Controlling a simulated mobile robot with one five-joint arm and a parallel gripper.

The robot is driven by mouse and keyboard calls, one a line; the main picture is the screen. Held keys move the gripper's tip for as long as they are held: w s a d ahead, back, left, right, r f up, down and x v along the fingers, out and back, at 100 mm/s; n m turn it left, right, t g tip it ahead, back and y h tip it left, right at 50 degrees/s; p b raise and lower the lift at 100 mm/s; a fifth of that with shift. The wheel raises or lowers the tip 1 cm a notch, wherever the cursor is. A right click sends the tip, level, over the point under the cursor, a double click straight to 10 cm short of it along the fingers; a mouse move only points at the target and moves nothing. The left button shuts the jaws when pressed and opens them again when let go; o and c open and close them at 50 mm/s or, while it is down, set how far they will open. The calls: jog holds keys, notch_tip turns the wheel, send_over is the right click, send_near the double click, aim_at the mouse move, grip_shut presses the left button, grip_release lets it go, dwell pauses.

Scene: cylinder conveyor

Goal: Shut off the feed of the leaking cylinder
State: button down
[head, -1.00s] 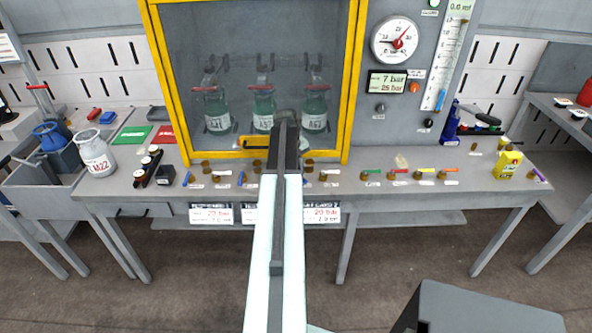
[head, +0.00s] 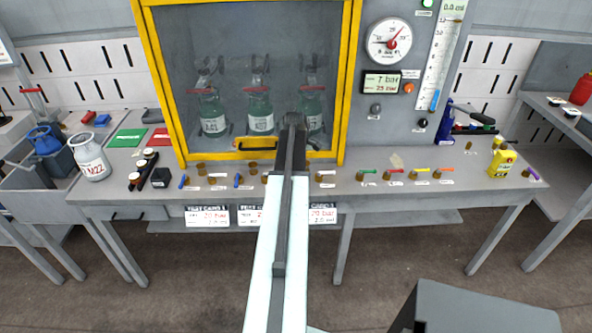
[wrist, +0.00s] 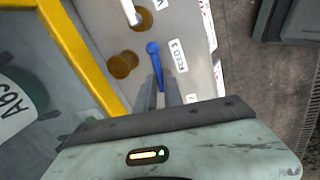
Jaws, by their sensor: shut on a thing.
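I cannot tell which one leaks. My gripper (wrist: 158,88) is shut on a blue lever (wrist: 153,55), whose round end sticks out between the fingers. A label reading FEED (wrist: 178,55), its number hard to read, lies beside it. In the head view my gripper (head: 293,122) is before the right part of the cabinet and hides this lever. Two other blue levers (head: 183,181) (head: 238,180) show left of it.
A pressure gauge (head: 389,43) and a display (head: 382,82) are on the panel at right. Coloured valves (head: 410,175) line the bench to the right. A milk can (head: 90,157) stands at left. Brown knobs (wrist: 123,65) sit near my gripper.

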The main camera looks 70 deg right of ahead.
jog(key=shift+w+d+n, duration=0.1)
jog(key=shift+w+n, duration=0.1)
jog(key=shift+n, duration=0.5)
jog(key=shift+t, duration=0.3)
jog(key=c, duration=1.5)
grip_release()
jog(key=shift+r, duration=0.1)
